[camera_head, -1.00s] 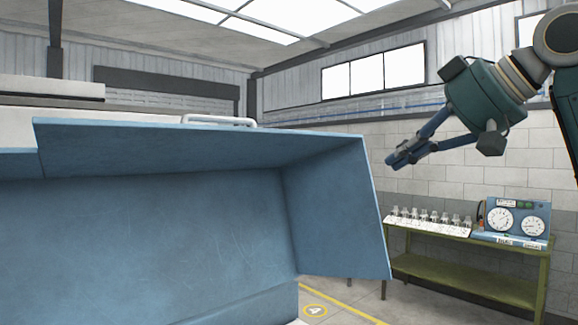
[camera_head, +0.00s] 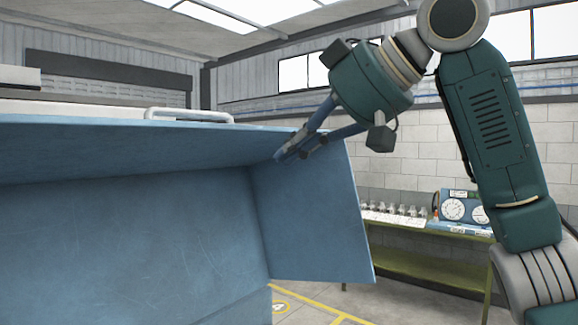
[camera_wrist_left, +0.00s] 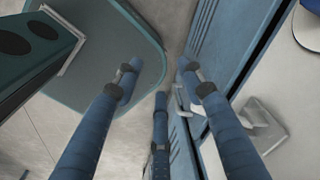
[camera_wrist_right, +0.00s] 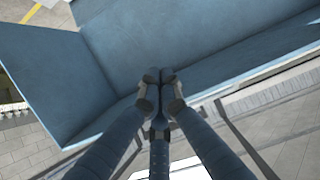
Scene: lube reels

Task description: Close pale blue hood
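The pale blue hood (camera_head: 130,220) is raised and fills the left of the head view, its hollow inside facing me. A white bar handle (camera_head: 188,115) is on its upper side. My right gripper (camera_head: 281,154) is shut, its fingertips overlapping the hood's upper right corner in the picture. In the right wrist view, the right gripper's fingertips (camera_wrist_right: 160,75) are together with nothing between them, in front of the hood (camera_wrist_right: 150,40); contact cannot be told. My left gripper (camera_wrist_left: 156,82) is open and empty, low beside a blue panel (camera_wrist_left: 225,45); the head view does not show it.
A green table (camera_head: 430,265) with several small glass jars (camera_head: 395,213) and a blue gauge box (camera_head: 462,208) stands behind, right of the hood. Yellow floor lines (camera_head: 325,308) show below the hood. A block wall (camera_head: 400,165) closes the back.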

